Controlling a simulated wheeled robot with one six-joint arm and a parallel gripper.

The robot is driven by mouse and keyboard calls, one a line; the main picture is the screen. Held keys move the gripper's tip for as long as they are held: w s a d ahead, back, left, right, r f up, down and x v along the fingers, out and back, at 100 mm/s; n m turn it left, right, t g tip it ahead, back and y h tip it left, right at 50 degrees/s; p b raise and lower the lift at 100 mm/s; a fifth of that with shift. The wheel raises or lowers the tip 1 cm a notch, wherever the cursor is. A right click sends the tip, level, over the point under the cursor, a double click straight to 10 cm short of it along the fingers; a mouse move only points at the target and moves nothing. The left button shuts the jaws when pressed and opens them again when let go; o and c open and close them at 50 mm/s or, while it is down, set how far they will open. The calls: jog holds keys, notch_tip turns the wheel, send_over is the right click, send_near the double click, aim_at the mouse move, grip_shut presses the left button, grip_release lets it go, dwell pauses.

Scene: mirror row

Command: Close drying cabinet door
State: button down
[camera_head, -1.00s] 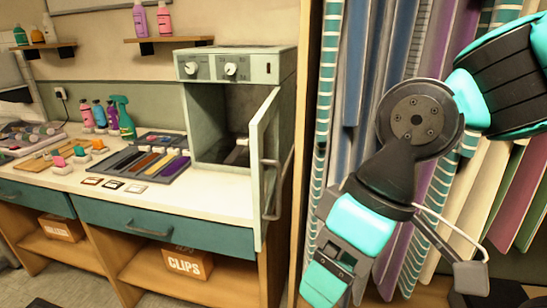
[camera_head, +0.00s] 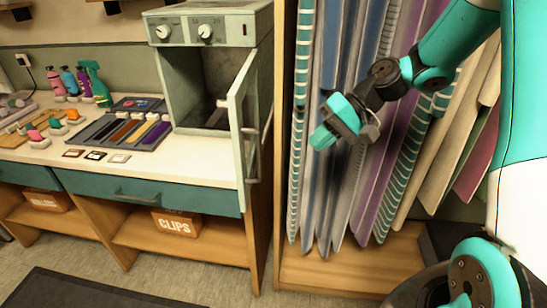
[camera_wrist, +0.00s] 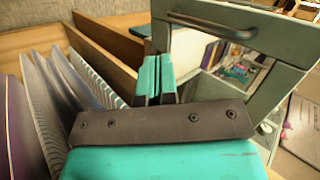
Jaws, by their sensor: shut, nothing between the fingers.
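The drying cabinet (camera_head: 208,30) stands on the counter at upper middle in the head view. Its pale green door (camera_head: 241,112) is hinged at the right and stands open, showing the dark interior. A bar handle (camera_head: 254,152) is on the door's outer face. In the wrist view the door (camera_wrist: 292,52) fills the upper right, with its handle (camera_wrist: 210,24) across the top. My gripper (camera_head: 322,136) is to the right of the door, apart from it in the head view. Its teal fingers (camera_wrist: 155,78) are together and empty.
Hanging striped and coloured strips (camera_head: 345,110) stand in a wooden bay right of the cabinet. The counter (camera_head: 150,172) holds bottles, a colour tray and small tiles left of the cabinet. A box marked CLIPS (camera_head: 176,222) sits on the shelf below. The floor in front has a dark mat (camera_head: 100,290).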

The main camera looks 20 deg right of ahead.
jog(key=w+r+p+x, duration=0.1)
jog(key=p+x, duration=0.2)
jog(key=x, duration=0.9)
jog(key=shift+w+a+m, duration=0.3)
jog(key=shift+w+a, duration=0.1)
jog(key=shift+a, duration=0.1)
jog(key=shift+a+t, duration=0.1)
jog(key=shift+t, duration=0.2)
